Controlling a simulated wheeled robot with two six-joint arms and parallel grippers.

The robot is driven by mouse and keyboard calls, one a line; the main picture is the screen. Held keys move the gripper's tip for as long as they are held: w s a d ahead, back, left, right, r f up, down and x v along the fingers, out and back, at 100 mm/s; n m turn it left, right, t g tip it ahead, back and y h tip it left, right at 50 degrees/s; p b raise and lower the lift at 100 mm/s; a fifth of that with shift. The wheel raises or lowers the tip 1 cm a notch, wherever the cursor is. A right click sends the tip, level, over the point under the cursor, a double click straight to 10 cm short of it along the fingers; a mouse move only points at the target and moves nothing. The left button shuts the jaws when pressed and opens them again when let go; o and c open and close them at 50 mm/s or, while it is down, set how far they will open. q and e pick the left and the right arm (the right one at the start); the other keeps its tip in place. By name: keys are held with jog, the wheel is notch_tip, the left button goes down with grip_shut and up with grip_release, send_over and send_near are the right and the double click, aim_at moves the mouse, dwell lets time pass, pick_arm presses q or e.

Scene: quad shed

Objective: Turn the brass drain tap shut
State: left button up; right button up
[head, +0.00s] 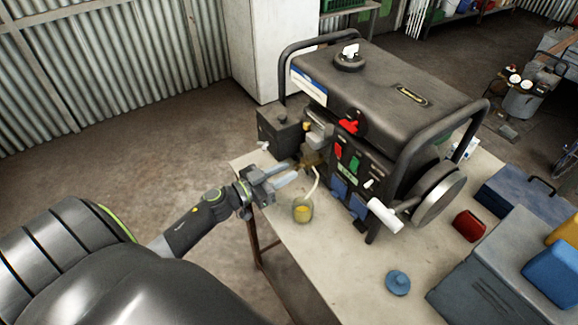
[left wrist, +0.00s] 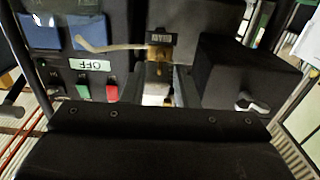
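The brass drain tap (head: 311,159) is low on the near left side of the black generator (head: 385,85), partly hidden by other parts. In the left wrist view the brass tap (left wrist: 160,68) is ahead, beneath an upside-down label (left wrist: 161,38). A pale tube runs from it towards a small jar of yellow liquid (head: 302,212) on the bench. My left gripper (head: 291,171) points at the tap, its fingers apart with a gap between them. In the left wrist view the left gripper (left wrist: 158,92) has the tap beyond its fingertips; contact cannot be told. My right gripper is not in view.
The workbench (head: 350,285) holds a blue round cap (head: 398,282), a red box (head: 469,225) and a grey toolbox (head: 485,290). A black box (head: 280,130) on the generator is close beside the tap. Red and green switches (head: 338,151) are on its front.

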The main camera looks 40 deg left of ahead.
pick_arm(q)
jog(key=shift+x, duration=0.9)
grip_shut()
